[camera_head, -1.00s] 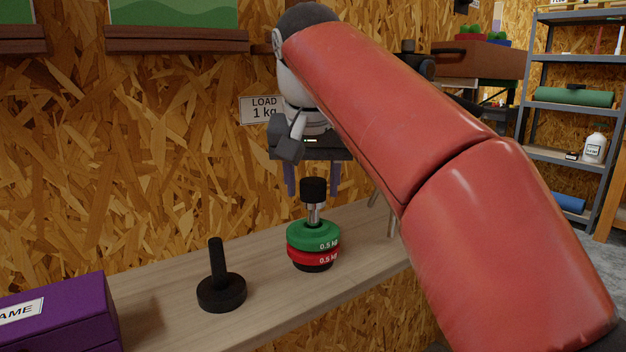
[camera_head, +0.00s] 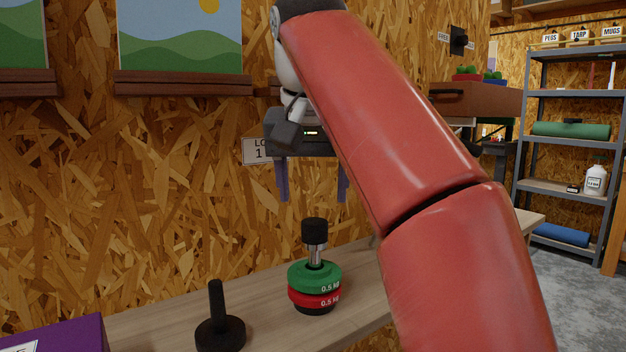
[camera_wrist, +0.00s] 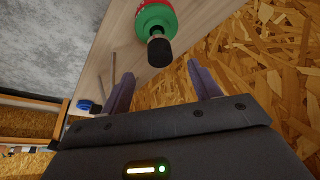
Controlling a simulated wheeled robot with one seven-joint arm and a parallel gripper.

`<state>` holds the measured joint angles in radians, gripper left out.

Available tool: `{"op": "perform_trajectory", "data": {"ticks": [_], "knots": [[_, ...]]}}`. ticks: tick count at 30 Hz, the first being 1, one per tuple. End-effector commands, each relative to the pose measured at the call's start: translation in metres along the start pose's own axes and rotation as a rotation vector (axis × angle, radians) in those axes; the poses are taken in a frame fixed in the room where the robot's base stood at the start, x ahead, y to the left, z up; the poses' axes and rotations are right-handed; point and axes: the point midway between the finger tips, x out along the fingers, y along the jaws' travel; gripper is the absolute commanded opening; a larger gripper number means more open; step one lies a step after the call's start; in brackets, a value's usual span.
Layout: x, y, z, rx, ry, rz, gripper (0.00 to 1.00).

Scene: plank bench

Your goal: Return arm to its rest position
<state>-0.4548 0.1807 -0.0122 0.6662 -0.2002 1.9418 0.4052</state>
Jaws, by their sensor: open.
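My gripper (camera_head: 311,188) hangs above the plank bench, higher than the weight stack and a little behind it in the head view. Its two purple fingers are spread with nothing between them. They also show apart and empty in the wrist view (camera_wrist: 160,92). The red-cased arm links that cross the head view are mine, and they hide part of the bench and wall. The arm is raised and bent, with the fingers pointing down.
On the bench (camera_head: 165,325) a post holds a green weight (camera_head: 313,275) above a red weight (camera_head: 312,299), topped by a black knob. A bare black post (camera_head: 219,325) stands left. A purple box (camera_head: 65,336) is at lower left. A grey shelf (camera_head: 527,150) stands right.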

Motion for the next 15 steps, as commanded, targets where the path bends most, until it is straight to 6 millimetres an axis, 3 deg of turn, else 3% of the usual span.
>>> {"op": "perform_trajectory", "data": {"ticks": [8, 15], "knots": [[-0.004, 0.010, 0.003, -0.006, 0.004, 0.001, 0.62], [0.028, 0.050, 0.028, -0.046, 0.020, -0.004, 0.62]]}}
